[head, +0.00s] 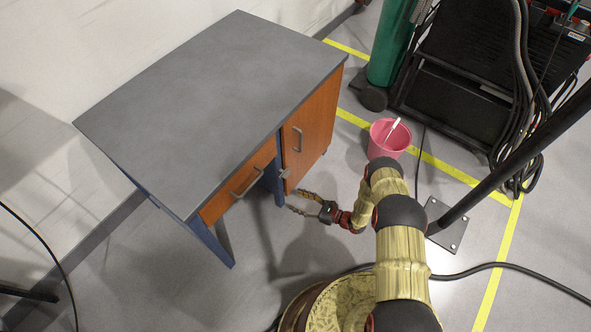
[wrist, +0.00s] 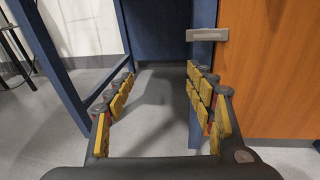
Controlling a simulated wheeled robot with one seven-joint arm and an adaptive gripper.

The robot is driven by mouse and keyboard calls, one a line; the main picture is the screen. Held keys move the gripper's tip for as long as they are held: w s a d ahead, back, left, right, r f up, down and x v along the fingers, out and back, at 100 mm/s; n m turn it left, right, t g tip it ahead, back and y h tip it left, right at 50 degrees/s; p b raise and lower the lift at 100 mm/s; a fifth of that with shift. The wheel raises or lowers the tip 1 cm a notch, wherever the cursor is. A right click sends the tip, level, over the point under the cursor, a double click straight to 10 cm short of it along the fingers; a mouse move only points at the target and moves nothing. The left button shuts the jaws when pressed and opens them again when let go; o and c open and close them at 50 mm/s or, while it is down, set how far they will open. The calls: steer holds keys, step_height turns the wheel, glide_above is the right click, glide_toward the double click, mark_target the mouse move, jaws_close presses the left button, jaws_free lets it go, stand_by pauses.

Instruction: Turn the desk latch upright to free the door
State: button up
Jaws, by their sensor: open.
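The desk (head: 210,85) has a grey top and a blue frame. Its latch (head: 285,173) is a small grey bar at the left edge of the orange door (head: 315,125). In the wrist view the latch (wrist: 207,35) lies horizontal, across the blue post and onto the edge of the door (wrist: 270,75). The door looks closed. My gripper (head: 295,199) is open and empty in front of the desk, apart from the latch. In the wrist view the gripper's fingers (wrist: 160,75) are spread, and the latch appears above the right finger.
An orange drawer (head: 240,185) with a grey handle is left of the door. The door has its own handle (head: 297,139). A pink bucket (head: 389,139) stands on the floor to the right, near a black cart (head: 465,90) and a green cylinder (head: 390,45). A cable crosses the floor.

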mark_target(286, 174)
steer(key=w+d+r+m+t, duration=0.2)
steer(key=w+d+r+t, duration=0.1)
steer(key=w, duration=0.3)
steer(key=b+x, duration=0.2)
steer(key=x, duration=0.5)
steer(key=shift+w+a+f+n, duration=0.2)
steer(key=shift+w+a+n, duration=0.05)
steer(key=shift+n, duration=0.05)
steer(key=c, duration=0.3)
steer(key=c, duration=0.8)
steer(key=shift+c, duration=0.3)
